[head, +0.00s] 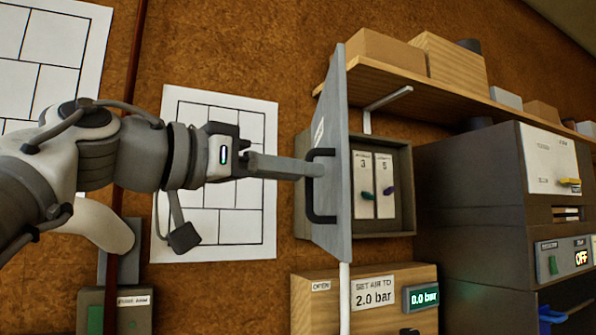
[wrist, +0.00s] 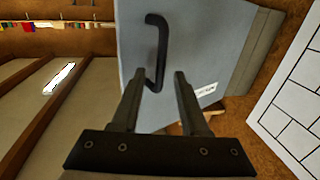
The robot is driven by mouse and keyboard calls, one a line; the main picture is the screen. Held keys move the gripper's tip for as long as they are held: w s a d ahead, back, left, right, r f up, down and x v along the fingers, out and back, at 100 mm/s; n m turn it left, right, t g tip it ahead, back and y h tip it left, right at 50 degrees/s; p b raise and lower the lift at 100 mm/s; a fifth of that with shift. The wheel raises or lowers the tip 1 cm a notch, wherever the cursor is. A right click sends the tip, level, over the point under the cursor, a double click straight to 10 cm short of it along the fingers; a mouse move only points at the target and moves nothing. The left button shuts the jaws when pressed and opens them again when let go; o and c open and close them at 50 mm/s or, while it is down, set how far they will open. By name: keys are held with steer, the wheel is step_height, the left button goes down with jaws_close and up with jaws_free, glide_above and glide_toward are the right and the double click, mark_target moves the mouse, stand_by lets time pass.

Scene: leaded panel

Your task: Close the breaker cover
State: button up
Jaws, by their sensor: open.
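The breaker cover (head: 338,212) is a grey hinged door standing open, swung out from the left side of the grey breaker box (head: 404,188) in the head view. It carries a black bar handle (head: 312,186). My gripper (head: 322,169) is at the cover's outer face by the handle. In the wrist view, the cover (wrist: 205,50) fills the middle, and my gripper (wrist: 157,75) is open, its fingers on either side of the lower end of the handle (wrist: 159,50). Finger contact is unclear.
A wooden shelf (head: 400,84) with boxes is above the breaker box. An air-pressure panel (head: 325,310) is below it, and a dark machine (head: 470,190) stands to the right. Paper charts (head: 255,235) hang on the wall to the left.

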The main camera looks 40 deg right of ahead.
steer(key=shift+d, duration=0.65)
jaws_close()
stand_by(1.0)
